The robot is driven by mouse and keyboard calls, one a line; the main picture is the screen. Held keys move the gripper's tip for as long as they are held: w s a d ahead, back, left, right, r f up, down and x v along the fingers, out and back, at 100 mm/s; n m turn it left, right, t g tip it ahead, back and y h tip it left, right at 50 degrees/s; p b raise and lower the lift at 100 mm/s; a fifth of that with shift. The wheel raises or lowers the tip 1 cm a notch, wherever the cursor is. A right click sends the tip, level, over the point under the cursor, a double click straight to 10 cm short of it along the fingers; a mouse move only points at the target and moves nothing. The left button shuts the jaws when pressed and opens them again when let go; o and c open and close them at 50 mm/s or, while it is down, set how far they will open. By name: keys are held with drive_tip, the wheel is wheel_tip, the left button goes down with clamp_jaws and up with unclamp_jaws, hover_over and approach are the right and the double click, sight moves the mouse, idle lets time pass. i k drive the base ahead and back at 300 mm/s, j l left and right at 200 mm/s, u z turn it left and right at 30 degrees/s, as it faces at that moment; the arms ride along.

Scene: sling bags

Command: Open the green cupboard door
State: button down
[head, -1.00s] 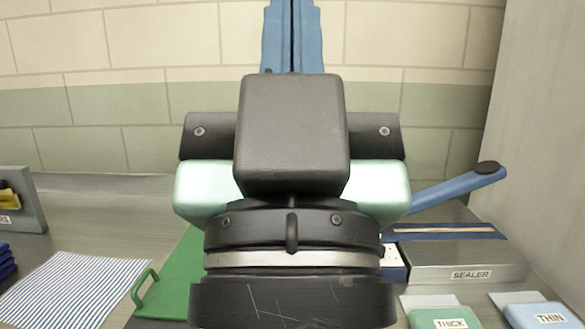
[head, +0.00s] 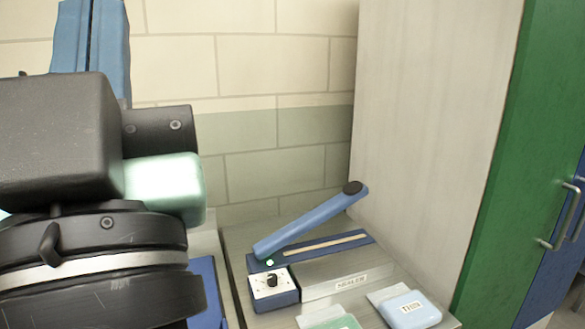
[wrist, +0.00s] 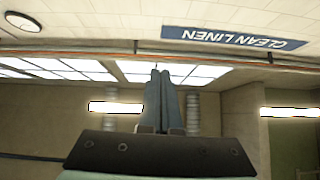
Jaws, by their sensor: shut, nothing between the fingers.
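The green cupboard door (head: 515,150) stands at the right edge of the head view, on the front of a tall pale cupboard (head: 430,130). It looks shut. A metal bar handle (head: 558,218) is near its right edge, beside a blue door (head: 560,260). My gripper (wrist: 160,75) points up with its two blue fingers together and nothing between them. In the head view its fingers (head: 90,40) are at the upper left, well apart from the door, with the tips near or past the picture's top edge. The wrist view shows no part of the cupboard.
A sealer (head: 335,280) with a raised blue lever (head: 310,222) stands on the counter between my arm and the cupboard. A blue pack labelled THIN (head: 410,310) and a green pack (head: 330,322) lie in front of it. Brick wall is behind.

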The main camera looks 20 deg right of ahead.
sight(540, 144)
drive_tip(key=l, duration=2)
drive_tip(key=i+l+z, duration=0.15)
drive_tip(key=l, duration=1.9)
drive_tip(key=k, duration=0.05)
